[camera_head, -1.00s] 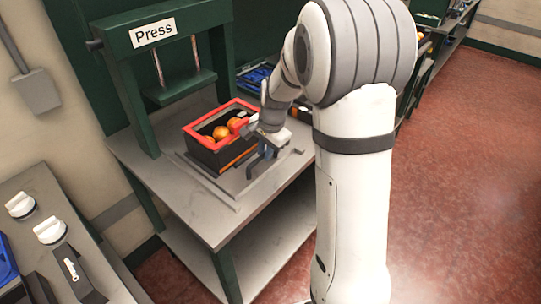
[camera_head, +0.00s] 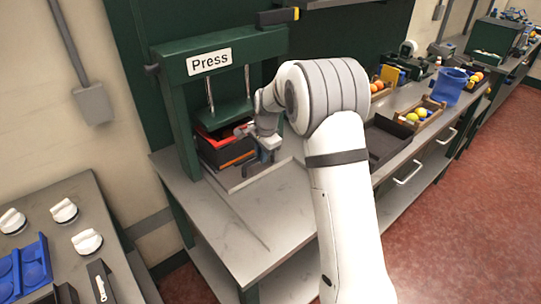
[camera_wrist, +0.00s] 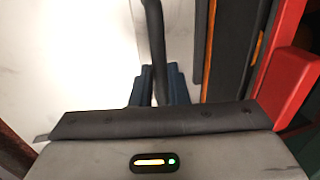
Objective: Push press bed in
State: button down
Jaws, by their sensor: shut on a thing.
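The green press (camera_head: 176,110) stands on a grey table, its sign reading "Press". Its flat bed (camera_head: 232,180) lies low on the table, with a dark crate (camera_head: 222,152) with a red rim on it. The crate is largely beneath the green press plate (camera_head: 222,115); its contents are hidden. My gripper (camera_head: 266,154) is at the front of the bed, beside the crate. In the wrist view, the blue fingers of my gripper (camera_wrist: 160,88) are shut around a dark handle bar (camera_wrist: 154,45). The crate's red rim (camera_wrist: 287,85) shows at the right.
The table front (camera_head: 245,240) is clear. A counter at right holds a dark tray (camera_head: 388,140), fruit crates (camera_head: 422,112) and a blue bucket (camera_head: 450,86). A bench with white knobs (camera_head: 64,210) is at lower left.

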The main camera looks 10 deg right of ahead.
jog(key=shift+w+a+r, duration=0.15)
jog(key=shift+r, duration=0.05)
jog(key=c, duration=1.4)
grip_release()
jog(key=shift+w+f, duration=0.1)
jog(key=shift+f, duration=0.05)
notch_tip(320, 180, up, 8)
jog(key=s+b, duration=0.1)
jog(key=shift+s+d+f, duration=0.15)
jog(key=shift+s+d, duration=0.05)
jog(key=shift+d, duration=0.2)
